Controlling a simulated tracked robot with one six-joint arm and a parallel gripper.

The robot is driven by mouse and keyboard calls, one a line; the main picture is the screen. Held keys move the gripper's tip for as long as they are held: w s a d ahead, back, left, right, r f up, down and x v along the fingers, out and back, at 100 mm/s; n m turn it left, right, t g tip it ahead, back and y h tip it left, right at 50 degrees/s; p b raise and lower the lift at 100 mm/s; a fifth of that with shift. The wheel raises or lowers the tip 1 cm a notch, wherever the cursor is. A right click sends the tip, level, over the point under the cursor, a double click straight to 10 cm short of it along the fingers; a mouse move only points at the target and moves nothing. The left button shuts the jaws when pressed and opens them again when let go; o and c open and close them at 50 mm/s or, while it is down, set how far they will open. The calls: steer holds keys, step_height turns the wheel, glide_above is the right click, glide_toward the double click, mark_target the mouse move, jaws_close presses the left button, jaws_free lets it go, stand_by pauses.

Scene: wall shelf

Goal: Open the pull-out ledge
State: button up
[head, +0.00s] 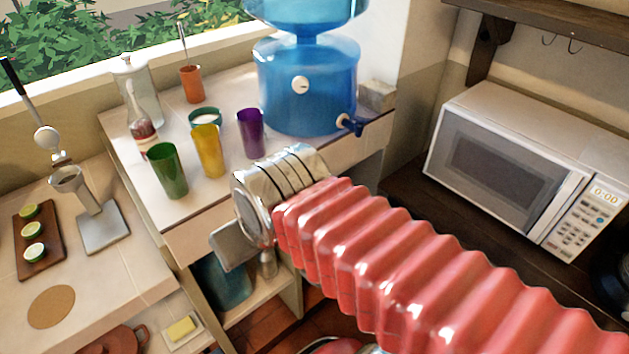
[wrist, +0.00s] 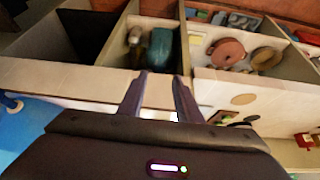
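The pull-out ledge appears to be the pale tiled front strip below the cups (head: 190,238); I cannot make out a handle on it. In the wrist view the pale strip (wrist: 70,80) runs across, left of my fingers, with the open cabinet beyond it. My gripper (wrist: 160,78) is open, with a clear gap between its two fingers and nothing held. The fingertips overlap the strip in the picture; I cannot tell whether they touch it. In the head view my gripper (head: 252,255) is in front of the counter edge, partly hidden by my arm.
Green (head: 168,172), yellow (head: 209,152) and purple (head: 251,134) cups stand on the counter near a blue water dispenser (head: 300,88). A microwave (head: 510,160) is at right. The left counter holds a juicer (head: 90,205) and a board with limes (head: 48,262).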

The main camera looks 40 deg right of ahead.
steer(key=shift+o, duration=0.2)
